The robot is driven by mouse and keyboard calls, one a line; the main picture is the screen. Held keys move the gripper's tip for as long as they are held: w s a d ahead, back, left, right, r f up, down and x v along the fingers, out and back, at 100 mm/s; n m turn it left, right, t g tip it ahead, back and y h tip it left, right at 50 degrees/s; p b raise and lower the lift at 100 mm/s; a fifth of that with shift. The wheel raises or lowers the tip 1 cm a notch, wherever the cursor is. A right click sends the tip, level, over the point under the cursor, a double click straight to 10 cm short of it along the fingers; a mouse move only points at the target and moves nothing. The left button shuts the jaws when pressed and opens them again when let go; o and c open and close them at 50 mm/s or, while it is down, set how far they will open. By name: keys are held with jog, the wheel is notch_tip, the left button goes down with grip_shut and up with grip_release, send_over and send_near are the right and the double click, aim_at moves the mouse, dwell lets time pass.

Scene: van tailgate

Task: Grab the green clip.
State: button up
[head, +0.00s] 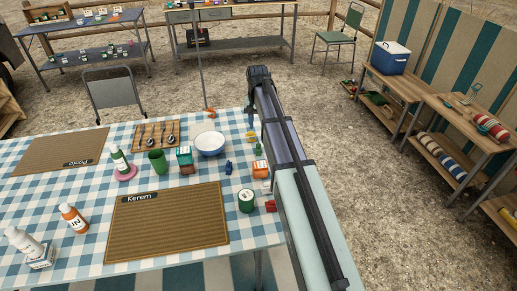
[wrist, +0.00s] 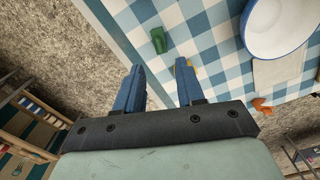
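The green clip (head: 258,149) lies on the checked tablecloth near the table's right edge, behind an orange box. In the wrist view the green clip (wrist: 159,40) lies on the cloth beyond the fingertips, roughly in line with the gap between them. My gripper (wrist: 160,68) is open, with two blue fingers apart and nothing between them. In the head view my gripper (head: 251,123) hangs over the table's far right corner, partly hidden by my arm. A yellow clip (head: 251,135) lies just behind the green one; one finger partly covers the yellow clip (wrist: 188,68) in the wrist view.
A blue-rimmed white bowl (head: 209,145) stands left of the clips. The orange box (head: 260,170), a blue item (head: 229,168), a green-and-white tin (head: 246,201) and a red item (head: 270,206) are nearby. The table edge runs close on the right.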

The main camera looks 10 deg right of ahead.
aim_at(259, 144)
jog(key=shift+n, duration=0.5)
notch_tip(259, 144, down, 9)
jog(key=shift+r, duration=0.2)
jog(key=shift+w+d+f, duration=0.15)
jog(key=shift+f, duration=1.2)
jog(key=shift+w+d+f, duration=0.1)
jog(key=shift+f, duration=1.2)
jog(key=shift+c, duration=0.2)
grip_shut()
jog(key=shift+r, duration=0.1)
